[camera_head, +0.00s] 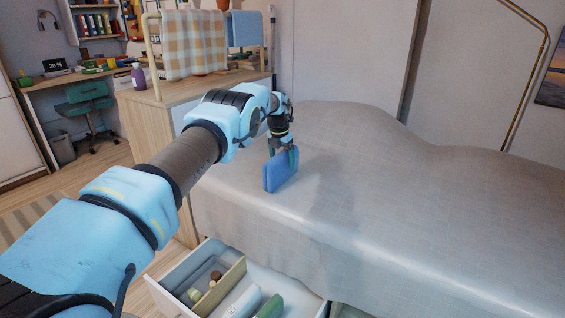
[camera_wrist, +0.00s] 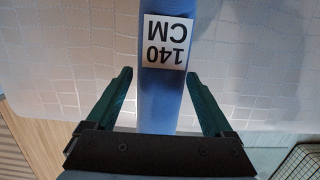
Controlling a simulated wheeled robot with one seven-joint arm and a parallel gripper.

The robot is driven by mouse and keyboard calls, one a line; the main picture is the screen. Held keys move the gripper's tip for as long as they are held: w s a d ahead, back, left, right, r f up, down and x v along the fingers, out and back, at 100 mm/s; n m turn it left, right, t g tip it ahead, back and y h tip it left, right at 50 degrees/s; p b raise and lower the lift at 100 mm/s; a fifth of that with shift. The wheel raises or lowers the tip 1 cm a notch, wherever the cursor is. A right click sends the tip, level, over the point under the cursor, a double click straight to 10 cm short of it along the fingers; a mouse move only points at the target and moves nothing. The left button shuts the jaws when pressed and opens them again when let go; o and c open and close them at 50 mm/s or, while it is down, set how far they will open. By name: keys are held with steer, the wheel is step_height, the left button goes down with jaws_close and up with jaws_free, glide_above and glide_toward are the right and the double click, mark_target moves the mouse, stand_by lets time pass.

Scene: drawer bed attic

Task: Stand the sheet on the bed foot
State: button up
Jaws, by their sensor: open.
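The sheet is a folded blue bundle (camera_head: 281,171) standing upright on its edge on the grey bed cover (camera_head: 400,220), near the bed's left end in the head view. In the wrist view the blue sheet (camera_wrist: 162,100) runs between my fingers, with a white "140 CM" label (camera_wrist: 167,42) on it. My gripper (camera_head: 283,152) is above and around the top of the sheet. In the wrist view its two green fingers (camera_wrist: 160,98) stand apart, with a gap on each side of the sheet. The sheet's underside is hidden.
An open drawer (camera_head: 225,288) with divided compartments and folded items juts out below the bed's front. A wooden cabinet (camera_head: 150,125) with a rail of towels (camera_head: 193,45) stands behind my arm. The bed to the right of the sheet is clear.

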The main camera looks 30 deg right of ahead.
steer(key=r, duration=0.4)
steer(key=a+r, duration=0.1)
steer(key=r, duration=0.3)
steer(key=s+r, duration=0.1)
steer(key=r, duration=0.3)
steer(key=shift+a, duration=0.25)
steer(key=shift+w+a+r, duration=0.1)
steer(key=shift+w+a, duration=0.05)
steer(key=s+a+r+m, duration=0.15)
steer(key=a+m, duration=0.25)
steer(key=a, duration=0.5)
steer(key=w+a+r+m, duration=0.1)
steer(key=a+r+m, duration=0.15)
steer(key=a, duration=0.75)
steer(key=s+a+r+m, duration=0.1)
steer(key=a+r+m, duration=0.1)
steer(key=a+m, duration=0.5)
steer(key=s+a+f+m+y, duration=0.1)
steer(key=s+a+m, duration=1)
steer(key=s+a, duration=1.2)
steer(key=shift+s+f+t, duration=0.4)
steer(key=shift+s+f, duration=0.4)
steer(key=shift+s, duration=0.15)
steer(key=shift+m, duration=0.25)
